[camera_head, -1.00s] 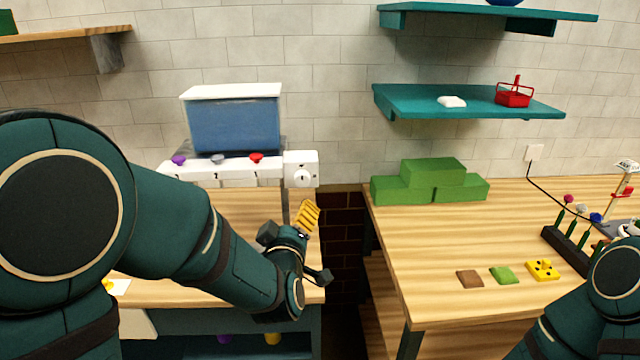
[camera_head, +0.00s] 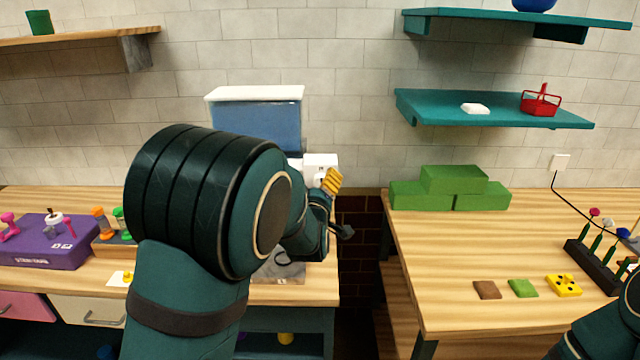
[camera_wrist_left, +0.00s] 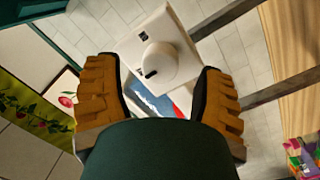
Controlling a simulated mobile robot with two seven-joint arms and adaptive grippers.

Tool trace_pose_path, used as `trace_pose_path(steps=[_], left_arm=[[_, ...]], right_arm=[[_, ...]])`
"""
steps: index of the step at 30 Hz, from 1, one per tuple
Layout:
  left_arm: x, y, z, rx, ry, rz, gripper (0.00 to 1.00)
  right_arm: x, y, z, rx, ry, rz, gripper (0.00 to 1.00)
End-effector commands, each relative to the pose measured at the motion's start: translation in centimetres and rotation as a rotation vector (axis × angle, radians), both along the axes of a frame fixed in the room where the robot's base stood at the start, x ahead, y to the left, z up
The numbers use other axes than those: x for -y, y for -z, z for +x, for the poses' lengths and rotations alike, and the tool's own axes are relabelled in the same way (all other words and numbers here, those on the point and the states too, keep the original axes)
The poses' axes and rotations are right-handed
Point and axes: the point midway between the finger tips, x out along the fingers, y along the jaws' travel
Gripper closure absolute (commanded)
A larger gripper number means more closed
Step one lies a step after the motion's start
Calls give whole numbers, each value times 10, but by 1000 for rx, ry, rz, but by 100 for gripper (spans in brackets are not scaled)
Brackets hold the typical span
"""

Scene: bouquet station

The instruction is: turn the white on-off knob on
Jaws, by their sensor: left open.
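The white on-off knob (camera_wrist_left: 158,62) is round with a dark mark on its face and sits on a white square plate (camera_wrist_left: 182,28) in the left wrist view. In the head view its white box (camera_head: 322,160) shows right of the blue tank, partly hidden by my arm. My left gripper (camera_head: 332,181) has yellow ribbed fingers and is at that box. In the left wrist view the open gripper (camera_wrist_left: 160,95) has one finger on each side of the knob, with gaps visible; I cannot tell how deep they reach. My right gripper is out of view.
The blue tank (camera_head: 258,120) with a white lid stands behind my left arm. A purple box (camera_head: 50,245) is on the left counter. Green blocks (camera_head: 450,190) stand on the right table (camera_head: 440,260). A gap separates the two counters. A teal shelf (camera_head: 430,108) hangs at right.

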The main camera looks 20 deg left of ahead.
Motion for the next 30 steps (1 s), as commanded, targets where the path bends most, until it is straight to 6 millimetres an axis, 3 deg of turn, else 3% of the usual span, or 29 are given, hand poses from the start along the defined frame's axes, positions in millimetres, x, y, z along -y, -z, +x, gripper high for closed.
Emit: trace_pose_path(steps=[5, 14, 15, 18, 21, 30], left_arm=[[-3, 0, 13, 0, -1, 0, 31], [-3, 0, 14, -1, -1, 0, 31], [-3, 0, 14, -1, -1, 0, 36], [-3, 0, 14, -1, -1, 0, 71], [-3, 0, 14, -1, -1, 0, 100], [-3, 0, 14, -7, -1, 23, 100]], right_arm=[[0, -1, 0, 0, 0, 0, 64], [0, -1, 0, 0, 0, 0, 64], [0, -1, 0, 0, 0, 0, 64], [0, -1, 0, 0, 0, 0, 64], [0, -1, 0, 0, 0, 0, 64], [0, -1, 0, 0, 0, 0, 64]])
